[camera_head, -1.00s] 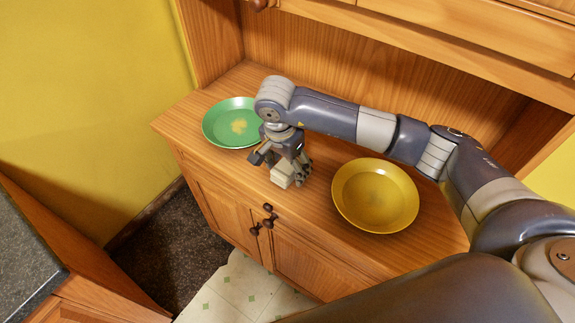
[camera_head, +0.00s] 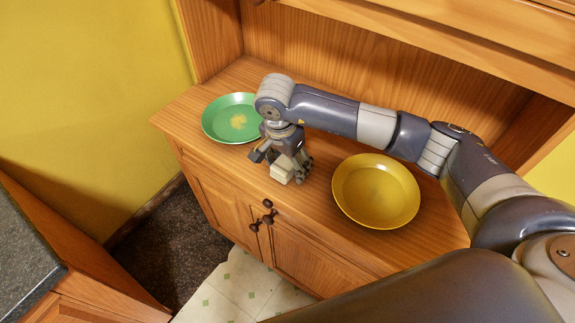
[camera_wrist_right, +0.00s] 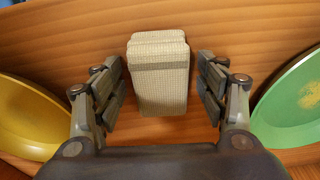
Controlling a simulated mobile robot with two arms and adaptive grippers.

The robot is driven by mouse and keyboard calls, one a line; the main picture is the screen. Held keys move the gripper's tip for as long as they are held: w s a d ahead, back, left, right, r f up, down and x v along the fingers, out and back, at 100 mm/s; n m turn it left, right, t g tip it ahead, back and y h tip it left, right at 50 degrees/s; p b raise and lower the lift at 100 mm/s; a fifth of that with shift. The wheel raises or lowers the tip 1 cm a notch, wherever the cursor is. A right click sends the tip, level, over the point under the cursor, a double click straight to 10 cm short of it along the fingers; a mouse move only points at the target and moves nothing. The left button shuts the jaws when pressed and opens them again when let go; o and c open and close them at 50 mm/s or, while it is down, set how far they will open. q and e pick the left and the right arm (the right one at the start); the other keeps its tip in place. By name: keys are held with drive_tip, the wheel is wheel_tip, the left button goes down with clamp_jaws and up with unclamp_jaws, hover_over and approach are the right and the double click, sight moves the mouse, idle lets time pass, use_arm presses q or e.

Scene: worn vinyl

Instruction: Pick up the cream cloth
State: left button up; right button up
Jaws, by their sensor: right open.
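The cream cloth (camera_head: 282,170) is a small folded block on the wooden cabinet top, between the two plates. In the right wrist view the cloth (camera_wrist_right: 158,75) shows a woven texture and stacked layers. My right gripper (camera_head: 283,163) is over the cloth, pointing down. In the right wrist view the open fingers of my right gripper (camera_wrist_right: 160,90) stand on either side of the cloth, with a gap on each side. My left gripper is not in view.
A green plate (camera_head: 217,117) with a yellow patch lies left of the gripper. A yellow plate (camera_head: 376,192) lies to its right. The cabinet's front edge is close to the cloth, and a back panel (camera_head: 330,65) rises behind. A dark counter (camera_head: 25,255) stands at lower left.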

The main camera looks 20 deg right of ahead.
sight(287, 161)
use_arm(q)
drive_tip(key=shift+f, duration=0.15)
use_arm(e)
drive_tip(key=shift+c, duration=0.6)
drive_tip(key=c, duration=0.9)
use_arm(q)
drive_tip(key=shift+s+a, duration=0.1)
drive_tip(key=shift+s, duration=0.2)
use_arm(e)
drive_tip(key=shift+s, duration=0.1)
drive_tip(key=shift+f, duration=0.1)
drive_tip(key=shift+r+p, duration=0.35)
drive_tip(key=shift+p, duration=0.15)
wheel_tip(287, 161, up, 3)
drive_tip(key=shift+r+b, duration=0.15)
drive_tip(key=shift+b, duration=0.9)
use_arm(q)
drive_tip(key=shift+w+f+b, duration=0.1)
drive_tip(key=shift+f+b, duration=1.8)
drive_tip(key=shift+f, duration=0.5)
use_arm(e)
drive_tip(key=shift+s+a+r, duration=0.25)
drive_tip(key=shift+s+a, duration=1.5)
drive_tip(key=shift+s, duration=0.25)
drive_tip(key=shift+s+a+r, duration=0.3)
drive_tip(key=shift+s+a, duration=1.5)
drive_tip(key=shift+s, duration=0.15)
drive_tip(key=shift+s+a+r, duration=0.25)
drive_tip(key=shift+s+a, duration=1.5)
drive_tip(key=shift+s, duration=0.25)
